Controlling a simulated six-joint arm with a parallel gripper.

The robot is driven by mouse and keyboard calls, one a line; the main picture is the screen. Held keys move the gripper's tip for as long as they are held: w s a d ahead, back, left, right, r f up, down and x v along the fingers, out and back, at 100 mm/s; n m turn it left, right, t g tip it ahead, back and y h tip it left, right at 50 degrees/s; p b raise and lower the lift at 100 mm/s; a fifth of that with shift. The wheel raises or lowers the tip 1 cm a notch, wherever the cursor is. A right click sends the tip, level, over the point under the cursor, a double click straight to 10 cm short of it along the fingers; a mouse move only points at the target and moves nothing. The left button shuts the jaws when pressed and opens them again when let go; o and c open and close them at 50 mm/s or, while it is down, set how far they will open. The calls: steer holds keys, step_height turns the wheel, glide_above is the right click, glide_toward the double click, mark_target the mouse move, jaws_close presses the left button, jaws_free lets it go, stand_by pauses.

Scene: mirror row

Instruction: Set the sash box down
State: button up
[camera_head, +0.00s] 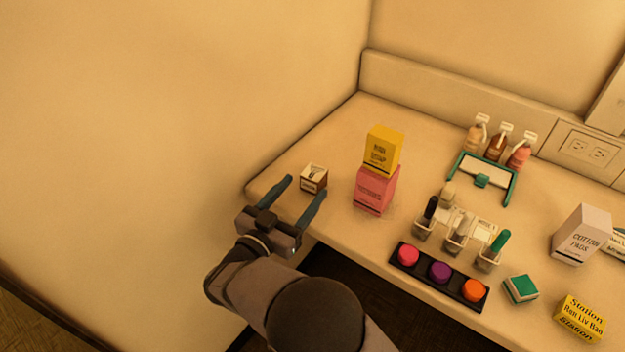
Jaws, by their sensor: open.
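My gripper (304,188) is open and empty at the left front end of the counter, its two blue-grey fingers pointing away from me. A small white and brown box (314,179) stands on the counter at the fingertips, between their lines in the picture. I cannot tell whether the fingers touch it. Its label is too small to read, so I cannot confirm that it is the sash box. To its right a yellow box (384,150) sits on top of a pink box (375,190), slightly turned on it.
Bottles (500,147) stand at the back behind a teal-framed tray (482,181). Several small holders (457,247), a black strip with three coloured knobs (439,271), a green block (521,289), a yellow box (579,318) and a cotton pads box (581,234) fill the right. The back left counter is clear.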

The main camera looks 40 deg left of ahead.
mark_target(313, 174)
steer(key=shift+w+r+g+h+p, duration=0.2)
steer(key=shift+r+g+p, duration=0.2)
steer(key=shift+p, duration=0.2)
steer(key=shift+w+r+g+h+p, duration=0.15)
steer(key=shift+r+g+p, duration=0.15)
steer(key=shift+r+p, duration=0.25)
steer(key=shift+r+g+p, duration=0.25)
steer(key=shift+g+p, duration=0.25)
steer(key=shift+p, duration=0.3)
steer(key=shift+a+r+g+p, duration=0.15)
steer(key=shift+g+p, duration=0.3)
steer(key=shift+g, duration=0.05)
steer(key=shift+s+a+g+p, duration=0.15)
steer(key=shift+a+g+p, duration=0.1)
steer(key=shift+g+p, duration=0.15)
steer(key=shift+f, duration=0.3)
steer(key=shift+x, duration=1)
steer(key=shift+r+x, duration=0.2)
steer(key=shift+x, duration=2.45)
steer(key=shift+c, duration=0.6)
